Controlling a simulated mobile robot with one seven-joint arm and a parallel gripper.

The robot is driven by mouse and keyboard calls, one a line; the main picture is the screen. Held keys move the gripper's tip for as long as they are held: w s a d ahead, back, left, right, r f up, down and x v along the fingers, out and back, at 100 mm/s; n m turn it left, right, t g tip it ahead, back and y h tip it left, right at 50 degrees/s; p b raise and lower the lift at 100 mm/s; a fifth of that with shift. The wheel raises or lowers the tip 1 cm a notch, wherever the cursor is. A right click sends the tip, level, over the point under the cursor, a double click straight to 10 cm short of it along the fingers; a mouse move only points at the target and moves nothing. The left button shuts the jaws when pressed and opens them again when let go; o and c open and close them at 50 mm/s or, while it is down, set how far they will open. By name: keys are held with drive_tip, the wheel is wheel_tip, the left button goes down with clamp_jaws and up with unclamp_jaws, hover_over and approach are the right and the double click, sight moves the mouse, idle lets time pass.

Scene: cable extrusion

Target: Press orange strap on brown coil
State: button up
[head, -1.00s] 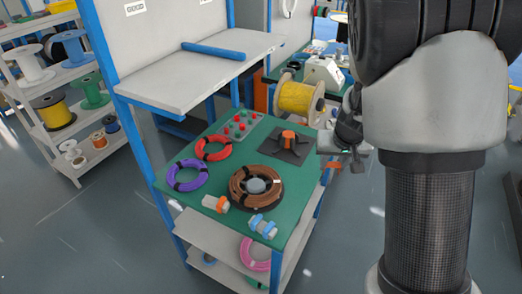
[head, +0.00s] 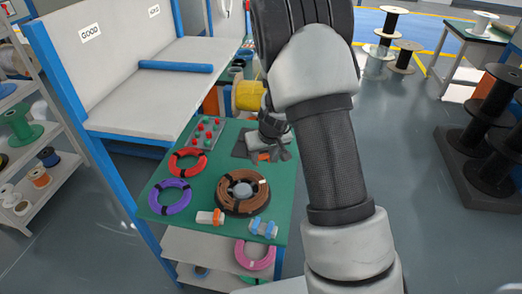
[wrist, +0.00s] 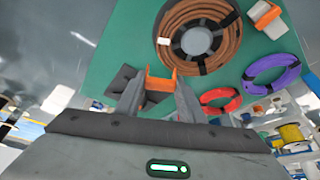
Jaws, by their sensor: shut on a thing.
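The orange strap (wrist: 160,82) is a small orange piece between the two fingers of my gripper (wrist: 156,98) in the wrist view. My gripper is shut on it. In the head view my gripper (head: 268,148) is over the dark square holder (head: 239,149), and only a little orange of the strap (head: 263,157) shows below it. I cannot tell whether the strap still touches the holder. The brown coil (head: 255,204) lies flat on the green table, nearer than my gripper and apart from it. It has dark bands and shows at the top of the wrist view (wrist: 228,42).
A red coil (head: 188,163) and a purple coil (head: 170,197) lie left of the brown coil. An orange-and-white roll (head: 210,217) and a blue-and-white roll (head: 263,227) lie near the green table's (head: 150,205) front edge. A grey shelf (head: 170,85) stands behind.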

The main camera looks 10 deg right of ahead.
sight(262, 180)
drive_tip(key=shift+f+b, duration=2.85)
drive_tip(key=shift+f, duration=1.1)
drive_tip(key=shift+f, duration=0.15)
drive_tip(key=shift+f+b, duration=1.35)
drive_tip(key=shift+b, duration=0.4)
drive_tip(key=shift+f+b, duration=0.5)
drive_tip(key=shift+b, duration=0.05)
drive_tip(key=shift+s+f+b, duration=0.15)
drive_tip(key=shift+f+b, duration=0.05)
drive_tip(key=shift+b, duration=0.1)
drive_tip(key=o, duration=0.9)
drive_tip(key=shift+a+r, duration=0.1)
